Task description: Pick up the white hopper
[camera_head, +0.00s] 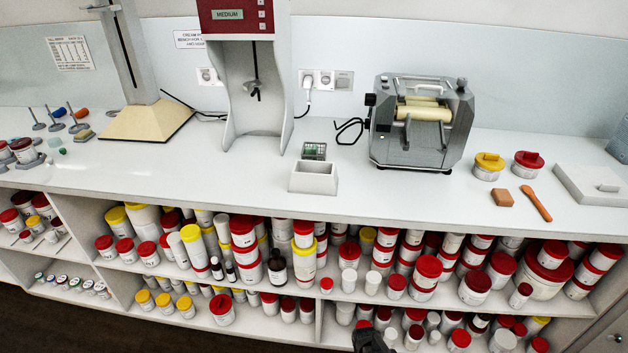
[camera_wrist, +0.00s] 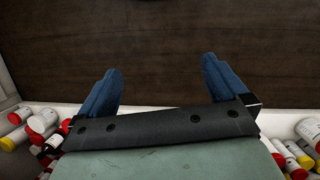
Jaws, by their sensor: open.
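A small white open-topped box (camera_head: 314,178), which looks to be the white hopper, stands on the bench near the middle of the head view. The silver mill (camera_head: 422,125) with pale rollers stands to its right. My gripper (camera_wrist: 160,66) is open and empty in the wrist view, its two blue fingers spread wide over the dark floor. A dark part of my arm shows at the bottom edge of the head view, below the bench top and well away from the white box. The white box is not in the wrist view.
A small dark-framed dish (camera_head: 314,151) sits just behind the white box. Tall machines (camera_head: 243,80) stand behind left. Shelves below hold many jars.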

